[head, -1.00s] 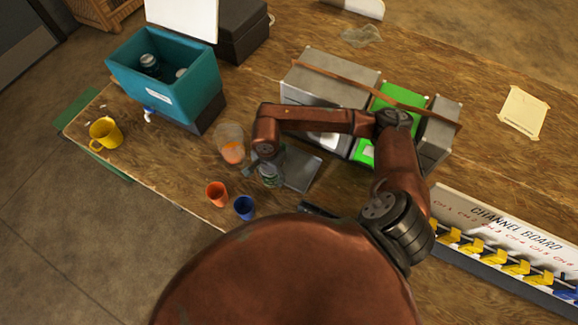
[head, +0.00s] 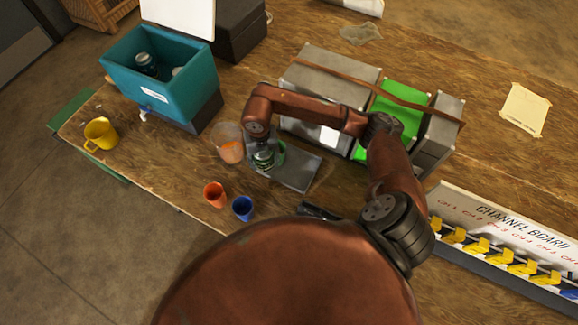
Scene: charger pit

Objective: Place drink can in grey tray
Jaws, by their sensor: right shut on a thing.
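The grey tray (head: 298,172) lies on the wooden table in front of the grey metal boxes. My right gripper (head: 264,155) points down at the tray's left part. It is shut on the drink can (head: 263,160), a small silver and green can that shows between the fingers. The can appears upright, over or on the tray's left end; I cannot tell whether its base touches the tray. The wrist hides part of the can. My left gripper is not in view.
A clear cup with orange contents (head: 230,150) stands close left of my gripper. An orange cup (head: 215,194) and a blue cup (head: 243,208) stand nearer. A teal bin (head: 175,90) and a yellow mug (head: 101,134) are left. The channel board (head: 500,240) is right.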

